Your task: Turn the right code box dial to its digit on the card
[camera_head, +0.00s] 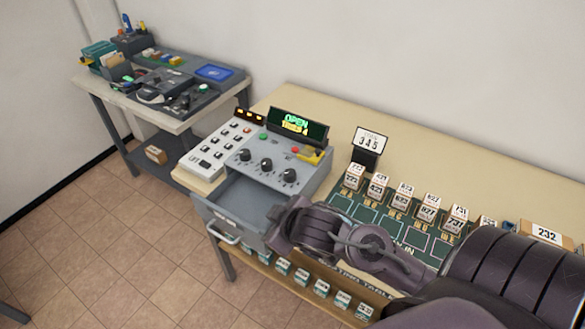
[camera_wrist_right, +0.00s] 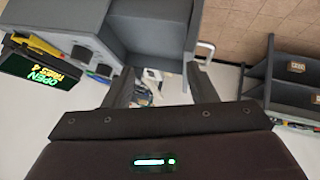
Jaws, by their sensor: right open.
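The grey code box (camera_head: 270,150) stands on the long table in the head view. Its front row has three black dials; the right dial (camera_head: 289,176) is uncovered, but its pointed digit is too small to read. The lit display (camera_head: 298,122) reads OPEN and TRIES 4. A grey drawer (camera_head: 215,208) is pulled out below the box. My right gripper (camera_head: 280,228) is by the drawer's right side, below the right dial and apart from it. In the wrist view its fingers (camera_wrist_right: 158,75) are apart and empty.
White keypad (camera_head: 214,145) stands left of the dials. Several numbered boxes (camera_head: 430,205) stand in rows on the green mat to the right. A second table (camera_head: 215,105) with tools is at the back left. The floor between is clear.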

